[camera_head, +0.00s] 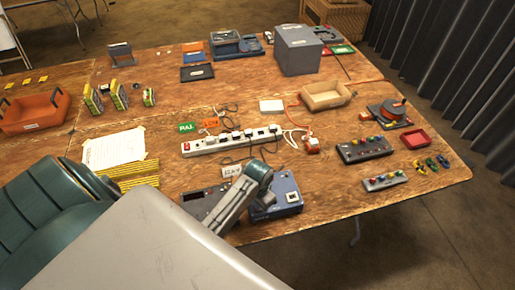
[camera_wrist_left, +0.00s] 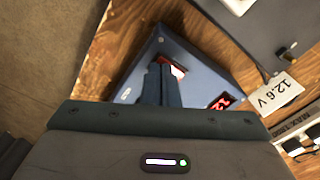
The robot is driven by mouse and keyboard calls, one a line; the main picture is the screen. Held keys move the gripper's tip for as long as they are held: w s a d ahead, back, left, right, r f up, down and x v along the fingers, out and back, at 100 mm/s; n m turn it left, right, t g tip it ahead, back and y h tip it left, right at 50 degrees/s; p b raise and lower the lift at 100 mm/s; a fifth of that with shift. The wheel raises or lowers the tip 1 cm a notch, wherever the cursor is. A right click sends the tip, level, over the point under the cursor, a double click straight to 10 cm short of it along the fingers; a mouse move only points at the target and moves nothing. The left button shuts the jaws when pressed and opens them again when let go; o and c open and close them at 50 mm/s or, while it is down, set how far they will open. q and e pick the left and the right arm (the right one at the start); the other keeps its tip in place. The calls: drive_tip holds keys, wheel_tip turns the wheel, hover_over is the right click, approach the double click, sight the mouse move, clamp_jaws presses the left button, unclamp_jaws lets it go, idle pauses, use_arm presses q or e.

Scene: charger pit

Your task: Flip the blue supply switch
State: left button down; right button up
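The blue supply (camera_head: 286,192) is a blue box near the front edge of the table. In the left wrist view, the blue supply (camera_wrist_left: 200,82) shows a red lit display (camera_wrist_left: 222,102) and a red-and-white switch (camera_wrist_left: 178,70) on its top. My left gripper (camera_head: 262,192) is over the supply's left part in the head view, with its fingertips hard to make out. In the wrist view my left gripper (camera_wrist_left: 160,72) has its two fingers together with nothing between them. The tips are right beside the switch and partly cover it; contact cannot be told. My right gripper is not in view.
A dark box (camera_head: 197,203) stands left of the blue supply. A "12.6 V" card (camera_wrist_left: 275,95) lies beside it. Behind are a white power strip (camera_head: 205,145) with cables. A dark button box (camera_head: 364,150) stands to the right. Some bare table lies between.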

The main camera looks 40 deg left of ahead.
use_arm(q)
drive_tip(key=shift+r+p, duration=0.9)
drive_tip(key=shift+r, duration=2.55)
drive_tip(key=shift+f, duration=0.1)
